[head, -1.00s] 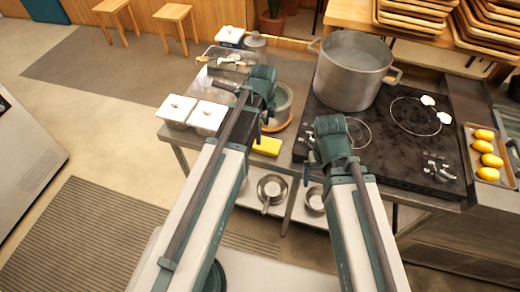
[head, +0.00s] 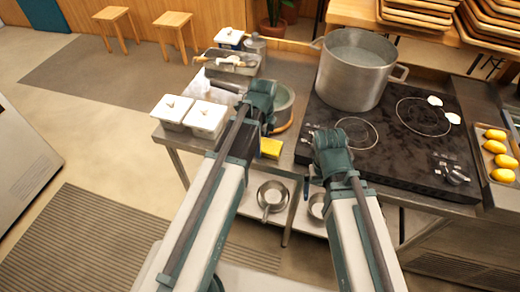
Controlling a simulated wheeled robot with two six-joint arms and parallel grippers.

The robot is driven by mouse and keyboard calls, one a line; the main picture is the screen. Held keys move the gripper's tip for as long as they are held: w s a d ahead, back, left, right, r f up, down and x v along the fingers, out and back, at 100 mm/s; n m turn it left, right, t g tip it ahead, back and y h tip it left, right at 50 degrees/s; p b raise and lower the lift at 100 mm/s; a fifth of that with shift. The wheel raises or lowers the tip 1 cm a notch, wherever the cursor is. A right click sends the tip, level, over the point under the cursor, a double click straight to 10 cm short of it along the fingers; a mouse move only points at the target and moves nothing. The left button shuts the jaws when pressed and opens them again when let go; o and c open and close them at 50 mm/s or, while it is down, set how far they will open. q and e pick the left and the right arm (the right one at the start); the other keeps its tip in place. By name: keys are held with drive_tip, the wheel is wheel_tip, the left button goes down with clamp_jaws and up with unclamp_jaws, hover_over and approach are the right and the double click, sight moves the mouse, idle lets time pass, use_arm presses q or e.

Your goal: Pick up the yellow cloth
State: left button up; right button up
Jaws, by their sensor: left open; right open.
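The yellow cloth (head: 271,148) lies on the steel counter near its front edge, left of the black stove. It looks like a small yellow block, and its left end is partly hidden by my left arm. My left gripper (head: 258,128) is just left of and above the cloth, apart from it as far as I can see; its fingers are mostly hidden behind the wrist. My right gripper (head: 312,172) is to the right of the cloth, by the counter's front edge, empty.
A large steel pot (head: 352,72) stands on the stove (head: 400,130). Two white lidded containers (head: 190,114) sit at the counter's left. A pot (head: 284,105) is behind my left gripper. A tray of lemons (head: 497,152) is at right. Pans (head: 271,194) rest on the shelf below.

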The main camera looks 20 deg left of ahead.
use_arm(q)
drive_tip(key=c, duration=1.3)
drive_tip(key=shift+r, duration=0.15)
wheel_tip(320, 180, up, 10)
drive_tip(key=p, duration=1)
drive_tip(key=o, duration=1)
drive_tip(key=shift+c, duration=0.2)
drive_tip(key=c, duration=0.9)
